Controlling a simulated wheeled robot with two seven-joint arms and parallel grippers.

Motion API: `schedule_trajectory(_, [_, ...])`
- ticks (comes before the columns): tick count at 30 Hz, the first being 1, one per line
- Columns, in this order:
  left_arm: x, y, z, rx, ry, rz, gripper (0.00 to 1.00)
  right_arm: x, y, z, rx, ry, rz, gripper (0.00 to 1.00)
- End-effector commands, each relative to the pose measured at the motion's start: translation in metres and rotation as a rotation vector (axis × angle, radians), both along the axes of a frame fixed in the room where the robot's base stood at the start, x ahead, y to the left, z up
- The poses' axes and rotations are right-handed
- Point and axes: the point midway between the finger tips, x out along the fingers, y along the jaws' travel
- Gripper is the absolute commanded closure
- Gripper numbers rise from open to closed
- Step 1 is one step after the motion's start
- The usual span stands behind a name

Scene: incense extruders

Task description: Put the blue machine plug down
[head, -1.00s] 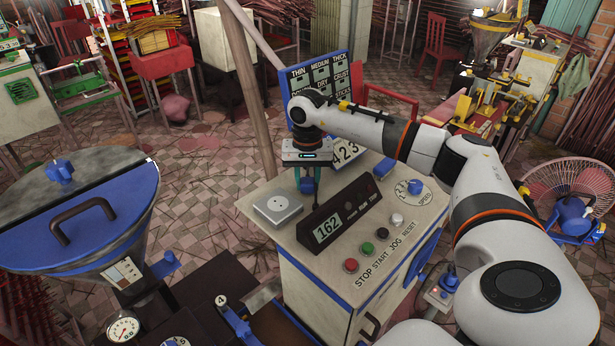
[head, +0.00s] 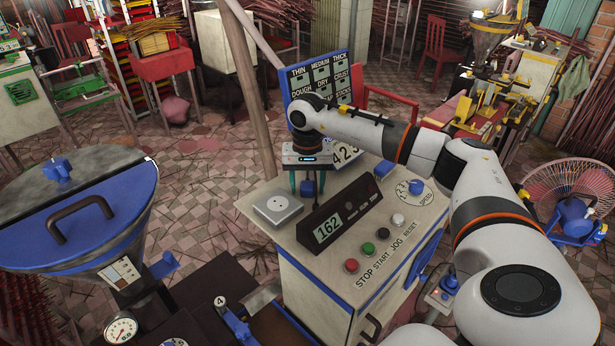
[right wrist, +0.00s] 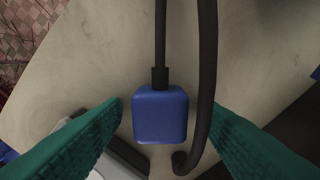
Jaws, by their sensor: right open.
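The blue machine plug (right wrist: 160,116) is a small blue block with a black cable. It is on the pale top of the control cabinet (head: 262,186), behind the display reading 162. In the head view the plug (head: 308,188) shows small between my fingers. My right gripper (head: 307,183) is above the cabinet top with its teal fingers apart. In the right wrist view my right gripper (right wrist: 166,110) has one finger on each side of the plug, with gaps on both sides. My left gripper is out of view.
A white socket box (head: 279,208) is left of the display box (head: 340,217). Red, green, black and white buttons and a blue speed knob (head: 416,187) are on the cabinet's right. A sign board (head: 321,85) stands behind. A blue-lidded hopper (head: 90,215) is at left.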

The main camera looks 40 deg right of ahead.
Motion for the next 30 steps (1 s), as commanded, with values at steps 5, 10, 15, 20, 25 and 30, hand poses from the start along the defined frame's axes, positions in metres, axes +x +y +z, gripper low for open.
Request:
schedule_trajectory(5, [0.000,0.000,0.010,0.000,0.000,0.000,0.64,0.001,0.000,0.018,0.000,-0.003,0.000,0.46])
schedule_trajectory(10, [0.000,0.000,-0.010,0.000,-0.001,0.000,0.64,0.002,0.000,0.050,0.001,-0.008,0.000,0.46])
schedule_trajectory(15, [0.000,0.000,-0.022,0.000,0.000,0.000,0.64,0.001,0.000,0.089,0.001,-0.006,0.000,0.46])
schedule_trajectory(20, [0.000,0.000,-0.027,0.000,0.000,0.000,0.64,0.001,0.001,0.116,0.001,-0.005,0.001,0.46])
schedule_trajectory(25, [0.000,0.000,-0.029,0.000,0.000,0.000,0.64,0.001,0.000,0.130,0.000,-0.001,0.000,0.46])
schedule_trajectory(30, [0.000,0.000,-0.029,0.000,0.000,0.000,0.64,0.000,0.000,0.132,0.000,0.000,0.001,0.46])
